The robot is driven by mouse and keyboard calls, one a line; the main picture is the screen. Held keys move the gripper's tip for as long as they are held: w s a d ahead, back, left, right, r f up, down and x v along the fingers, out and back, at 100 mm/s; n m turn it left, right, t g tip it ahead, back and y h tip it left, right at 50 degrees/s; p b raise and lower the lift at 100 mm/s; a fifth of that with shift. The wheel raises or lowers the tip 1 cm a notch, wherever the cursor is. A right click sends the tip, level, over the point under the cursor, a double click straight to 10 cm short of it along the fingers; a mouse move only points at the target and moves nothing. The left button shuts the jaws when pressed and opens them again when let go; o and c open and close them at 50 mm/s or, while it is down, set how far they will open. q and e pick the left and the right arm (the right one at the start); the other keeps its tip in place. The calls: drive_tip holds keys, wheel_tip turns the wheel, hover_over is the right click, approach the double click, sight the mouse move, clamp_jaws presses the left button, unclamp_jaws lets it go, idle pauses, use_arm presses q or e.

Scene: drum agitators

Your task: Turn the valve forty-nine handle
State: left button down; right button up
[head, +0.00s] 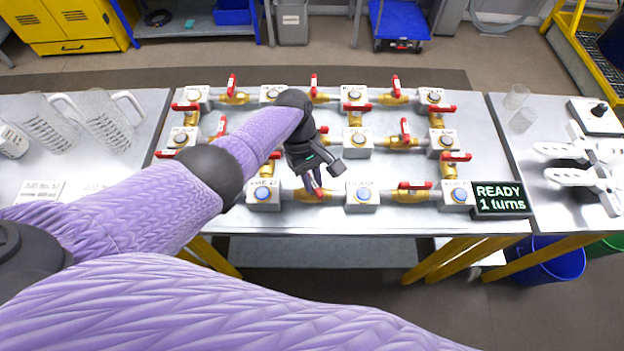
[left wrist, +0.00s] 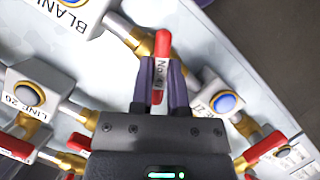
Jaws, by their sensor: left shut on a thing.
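My left gripper (head: 315,184) reaches down to the front row of the pipe board. In the left wrist view my left gripper (left wrist: 161,85) is shut on a red valve handle (left wrist: 162,45), one finger on each side. The handle's white tag reads "No. 4" and the rest is hidden. In the head view only a little of this red handle (head: 312,191) shows below the fingers, above a brass valve between two white blocks with blue buttons. My right gripper is not in view.
Several other red-handled valves, such as one at front right (head: 414,185), stand close around on the board. A black display (head: 501,200) reads "READY 1 turns". Clear jugs (head: 48,125) stand on the left table; white fixtures (head: 580,165) are on the right table.

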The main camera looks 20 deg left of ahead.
use_arm(q)
drive_tip(key=m+y+b, duration=0.1)
drive_tip(key=m, duration=0.2)
drive_tip(key=shift+g, duration=0.4)
drive_tip(key=shift+w+m+y+b, duration=0.1)
drive_tip(key=shift+m+y+b, duration=0.5)
drive_tip(key=shift+m, duration=1)
drive_tip(key=c, duration=0.6)
unclamp_jaws()
drive_tip(key=shift+w+r, duration=0.1)
drive_tip(key=shift+r, duration=0.2)
drive_tip(key=v, duration=0.4)
drive_tip(key=p+v, duration=0.1)
drive_tip(key=v, duration=0.4)
drive_tip(key=shift+w, duration=0.3)
